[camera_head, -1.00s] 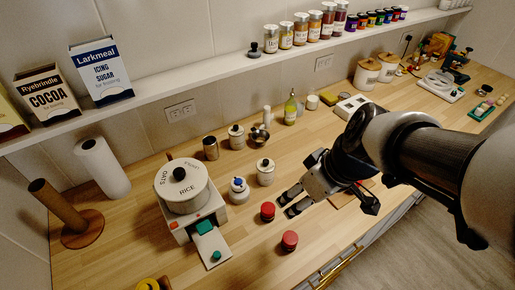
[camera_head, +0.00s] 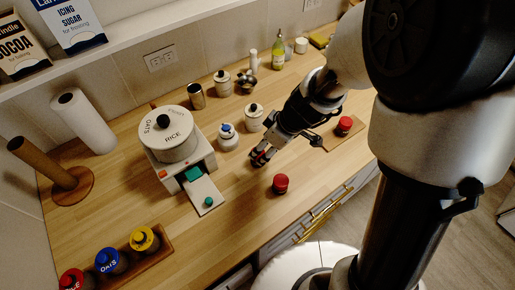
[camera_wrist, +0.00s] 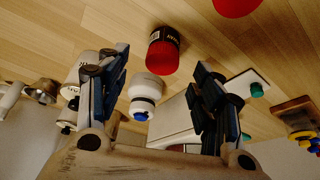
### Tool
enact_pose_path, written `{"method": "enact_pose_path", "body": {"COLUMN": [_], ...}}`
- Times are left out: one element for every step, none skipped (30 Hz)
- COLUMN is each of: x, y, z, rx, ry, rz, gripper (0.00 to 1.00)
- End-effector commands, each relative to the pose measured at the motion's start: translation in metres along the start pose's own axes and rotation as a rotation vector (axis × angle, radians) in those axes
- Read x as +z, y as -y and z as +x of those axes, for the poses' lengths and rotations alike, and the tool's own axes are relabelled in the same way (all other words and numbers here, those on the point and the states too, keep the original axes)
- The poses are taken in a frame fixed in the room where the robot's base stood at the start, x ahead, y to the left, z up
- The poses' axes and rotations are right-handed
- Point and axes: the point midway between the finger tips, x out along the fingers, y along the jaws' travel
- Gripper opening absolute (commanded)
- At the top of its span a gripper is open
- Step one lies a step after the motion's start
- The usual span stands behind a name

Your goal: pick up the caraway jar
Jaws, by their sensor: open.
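In the wrist view a small jar with a red lid and dark label (camera_wrist: 163,52) stands ahead of the fingertips, roughly between their lines. Its label is too small to read, so I cannot confirm it is the caraway jar. My gripper (camera_wrist: 163,68) is open, one finger on each side of the view, with nothing held. In the head view my gripper (camera_head: 262,156) is low over the counter and seems to hide that jar. A second red-lidded jar (camera_head: 281,184) stands nearer the counter's front edge; a red lid also shows at the wrist view's top (camera_wrist: 237,4).
A white canister with a blue knob (camera_head: 228,137) and another white canister (camera_head: 253,118) stand close behind my gripper. Another red-lidded jar (camera_head: 345,125) stands on a board at right. Counter in front is mostly clear.

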Motion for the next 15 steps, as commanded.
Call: {"method": "enact_pose_path", "body": {"x": [0.0, 0.0, 0.0, 0.0, 0.0, 0.0, 0.0, -0.001, -0.001, -0.001, -0.002, -0.002, -0.002, -0.002, -0.002], "y": [0.0, 0.0, 0.0, 0.0, 0.001, 0.001, 0.002, 0.003, 0.003, 0.004, 0.004, 0.004, 0.004, 0.003, 0.003], "z": [0.005, 0.006, 0.007, 0.009, 0.011, 0.016, 0.02, 0.025, 0.032, 0.037, 0.041, 0.047, 0.051, 0.054, 0.057], "rx": [0.0, 0.001, 0.0, 0.0, 0.0, -0.001, -0.002, -0.002, -0.002, -0.002, -0.002, -0.002, -0.001, 0.0, 0.0], "ry": [0.0, 0.001, 0.001, 0.001, 0.001, 0.001, 0.001, 0.002, 0.003, 0.002, 0.002, 0.001, 0.001, 0.0, 0.0], "rz": [-0.001, -0.001, -0.001, -0.001, 0.0, 0.0, -0.001, 0.0, -0.001, -0.001, -0.001, 0.0, -0.001, 0.0, 0.0], "gripper": [0.6, 0.6, 0.6, 0.6, 0.6, 0.6, 0.6, 0.6, 0.6, 0.6, 0.6, 0.6, 0.6, 0.6, 0.6]}}
